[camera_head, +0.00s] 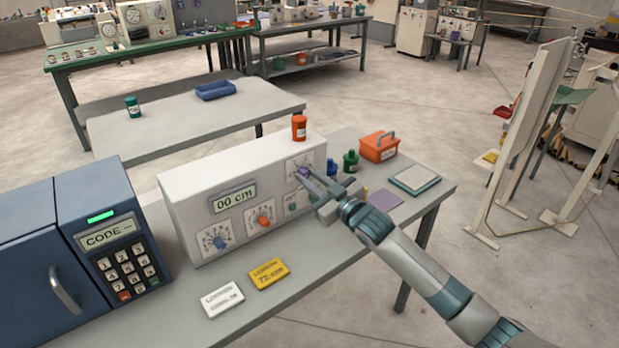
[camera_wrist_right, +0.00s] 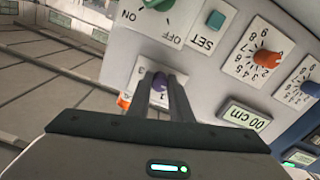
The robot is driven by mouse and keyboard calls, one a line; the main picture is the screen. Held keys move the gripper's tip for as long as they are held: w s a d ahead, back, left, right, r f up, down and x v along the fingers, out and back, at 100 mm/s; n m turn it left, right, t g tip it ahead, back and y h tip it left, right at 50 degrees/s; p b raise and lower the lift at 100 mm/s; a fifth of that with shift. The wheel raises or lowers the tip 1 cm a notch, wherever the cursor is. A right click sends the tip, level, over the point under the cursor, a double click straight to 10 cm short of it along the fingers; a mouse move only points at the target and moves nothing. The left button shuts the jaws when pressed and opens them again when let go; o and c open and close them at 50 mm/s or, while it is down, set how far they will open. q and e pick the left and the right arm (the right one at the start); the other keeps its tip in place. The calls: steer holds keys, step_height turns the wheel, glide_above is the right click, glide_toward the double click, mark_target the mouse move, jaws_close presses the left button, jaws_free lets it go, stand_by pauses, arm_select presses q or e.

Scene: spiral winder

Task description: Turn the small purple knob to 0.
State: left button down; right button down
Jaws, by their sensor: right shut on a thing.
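The small purple knob (camera_wrist_right: 159,84) is on a white dial plate at the right end of the white control box (camera_head: 185,195). My right gripper (camera_wrist_right: 163,80) has its two fingers on either side of the knob and is shut on it. In the head view the right gripper (camera_head: 307,174) reaches the upper right dial from the right and covers part of it. A digit 3 shows beside the knob in the wrist view. The knob's pointer and the 0 mark cannot be made out. My left gripper is in neither view.
The box also has a display (camera_head: 235,198) reading 00 cm, a blue knob (camera_head: 217,240), an orange knob (camera_head: 263,218), a green ON/OFF knob (camera_wrist_right: 158,4) and a SET button (camera_wrist_right: 215,19). A red jar (camera_head: 299,128) stands on top. A blue keypad safe (camera_head: 100,190) is at left.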

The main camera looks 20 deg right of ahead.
steer(key=shift+f, duration=0.2)
steer(key=c, duration=1.6)
jaws_free()
steer(key=shift+r, duration=0.1)
steer(key=shift+s, duration=0.1)
